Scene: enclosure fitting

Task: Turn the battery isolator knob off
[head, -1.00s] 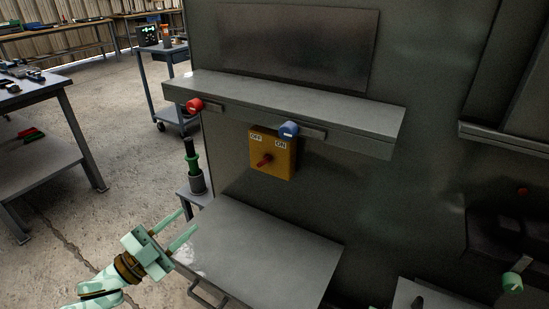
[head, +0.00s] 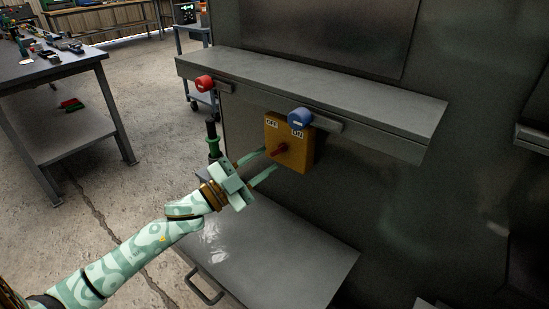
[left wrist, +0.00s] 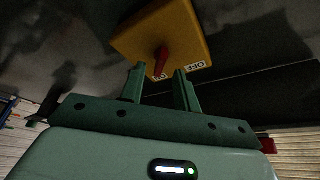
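The battery isolator is a yellow box (head: 302,158) on the grey cabinet wall, with OFF and ON labels along its top. Its red knob (head: 280,149) sticks out from the front face. My left gripper (head: 268,160) is open, its two fingers reaching toward the knob. In the left wrist view the knob (left wrist: 160,62) shows in the gap between the open fingertips (left wrist: 159,70), and I see no finger clearly touching it. There the knob partly covers one label, and the OFF label (left wrist: 195,66) is clear. My right gripper is not in view.
A grey shelf (head: 330,95) juts out above the box, carrying a red knob (head: 204,83) and a blue knob (head: 299,118) on its front edge. A grey panel with a handle (head: 280,260) lies below. A green-and-black tool (head: 213,140) stands left of the box.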

